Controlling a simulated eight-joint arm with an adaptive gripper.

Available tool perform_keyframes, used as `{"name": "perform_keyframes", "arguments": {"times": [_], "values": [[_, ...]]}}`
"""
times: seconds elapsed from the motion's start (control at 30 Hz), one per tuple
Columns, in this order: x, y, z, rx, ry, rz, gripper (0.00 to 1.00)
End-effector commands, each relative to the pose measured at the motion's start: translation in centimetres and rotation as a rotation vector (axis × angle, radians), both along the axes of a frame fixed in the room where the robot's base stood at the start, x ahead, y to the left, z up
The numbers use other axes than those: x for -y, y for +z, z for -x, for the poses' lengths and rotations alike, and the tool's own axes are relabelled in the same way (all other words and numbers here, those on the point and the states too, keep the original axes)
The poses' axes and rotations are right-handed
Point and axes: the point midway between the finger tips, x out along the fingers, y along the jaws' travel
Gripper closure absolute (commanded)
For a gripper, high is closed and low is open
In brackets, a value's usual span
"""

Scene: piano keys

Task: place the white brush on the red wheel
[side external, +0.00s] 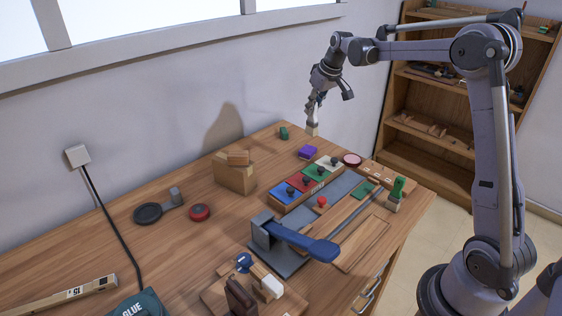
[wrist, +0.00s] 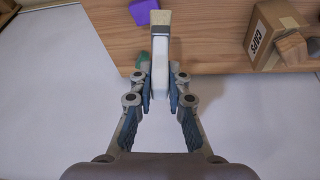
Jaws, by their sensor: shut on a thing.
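The white brush (wrist: 160,70) is between the fingers of my gripper (wrist: 161,90), its pale bristle end pointing away from the wrist. In the side external view my gripper (side external: 316,99) is high at the far end of the bench, with the brush (side external: 312,124) hanging below it. I cannot tell whether the brush touches the bench. A red wheel (side external: 200,212) with a dark rim lies flat on the left of the bench, well away from the gripper. The wheel is not in the wrist view.
A cardboard box (side external: 235,176) stands between the gripper and the wheel. A purple block (side external: 307,152) and a green object (side external: 284,133) lie near the gripper. A pinkish disc (side external: 352,159), a coloured tray (side external: 285,194) and a blue-handled tool (side external: 300,240) occupy the bench's right and middle.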

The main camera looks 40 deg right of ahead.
Motion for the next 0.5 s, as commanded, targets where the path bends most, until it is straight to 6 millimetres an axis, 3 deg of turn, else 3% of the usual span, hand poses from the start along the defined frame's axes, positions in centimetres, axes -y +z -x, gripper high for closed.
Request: {"name": "perform_keyframes", "arguments": {"times": [0.2,0.4,0.5], "values": [[0.0,4.2,0.1,0.001,0.000,0.000,1.00],[0.0,6.8,0.0,0.001,0.000,0.000,1.00],[-2.4,6.5,-0.8,0.001,0.041,0.000,1.00]]}}
